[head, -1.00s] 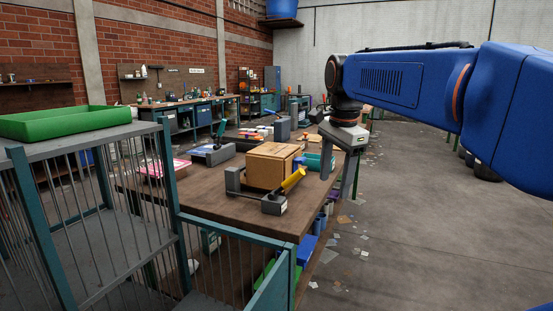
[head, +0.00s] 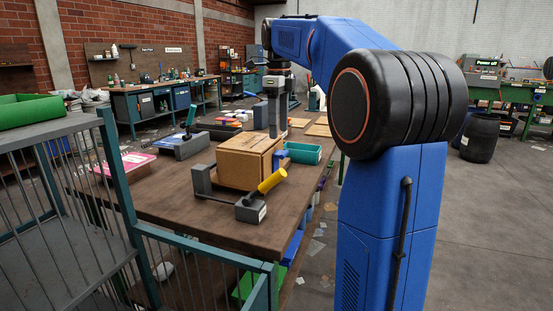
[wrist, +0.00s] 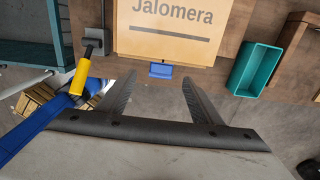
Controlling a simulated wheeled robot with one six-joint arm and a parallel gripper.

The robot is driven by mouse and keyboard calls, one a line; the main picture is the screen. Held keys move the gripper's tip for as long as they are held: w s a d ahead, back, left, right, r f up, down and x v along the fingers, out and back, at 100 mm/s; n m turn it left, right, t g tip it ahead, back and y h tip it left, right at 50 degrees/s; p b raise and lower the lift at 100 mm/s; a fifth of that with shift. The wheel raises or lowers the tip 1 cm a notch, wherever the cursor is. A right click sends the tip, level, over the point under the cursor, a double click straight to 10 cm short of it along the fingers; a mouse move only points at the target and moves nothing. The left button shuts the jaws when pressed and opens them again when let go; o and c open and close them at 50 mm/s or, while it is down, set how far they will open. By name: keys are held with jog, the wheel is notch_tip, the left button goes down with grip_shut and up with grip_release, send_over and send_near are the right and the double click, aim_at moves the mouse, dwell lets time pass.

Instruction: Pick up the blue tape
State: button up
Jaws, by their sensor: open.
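A small blue item (wrist: 160,70), which looks like the blue tape, sits against the near side of the cardboard box (wrist: 175,42) in the wrist view. In the head view it shows as a small blue patch (head: 279,159) at the box's right side. My gripper (wrist: 159,80) is open and empty. In the wrist view its two fingers point toward the blue item, which lies between their tips in the picture, apart from them. In the head view my gripper (head: 279,132) hangs fingers-down, seen behind and above the box (head: 245,164).
A teal bin (head: 303,152) stands right of the box, also in the wrist view (wrist: 255,72). A grey tool with a yellow handle (head: 272,181) is in front of the box. Grey clamps and a pink-edged pack (head: 125,163) lie left. The table's front (head: 200,226) is clear.

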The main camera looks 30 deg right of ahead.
notch_tip(320, 180, down, 14)
jog(key=shift+d+r, duration=0.15)
jog(key=shift+r, duration=0.05)
dwell(0.4)
jog(key=c, duration=1.3)
